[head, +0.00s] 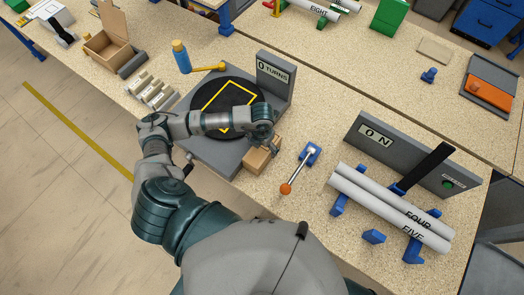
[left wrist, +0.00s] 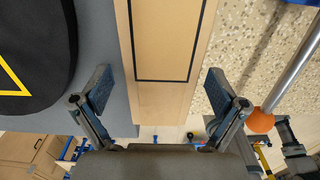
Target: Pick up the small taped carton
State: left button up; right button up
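The small carton (head: 257,161) is a tan box on the table, at the right front edge of the grey turntable base. In the left wrist view the carton (left wrist: 165,60) shows a black rectangular outline on its top face. My left gripper (head: 267,140) is above the carton and partly covers it in the head view. In the left wrist view its fingers (left wrist: 160,92) are spread, one towards each long side of the carton. No grip on the carton shows. My right gripper is not seen in either view.
A lever with an orange knob (head: 286,189) stands close right of the carton. The black turntable (head: 207,97) and its "0 TURNS" panel (head: 275,73) lie behind. Grey tubes (head: 375,205) rest on blue supports at right. An open wooden box (head: 100,47) stands back left.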

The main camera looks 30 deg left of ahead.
pick_arm(q)
jog(key=shift+d, duration=0.1)
jog(key=c, duration=1.4)
jog(key=shift+r, duration=0.1)
jog(key=shift+s, duration=0.1)
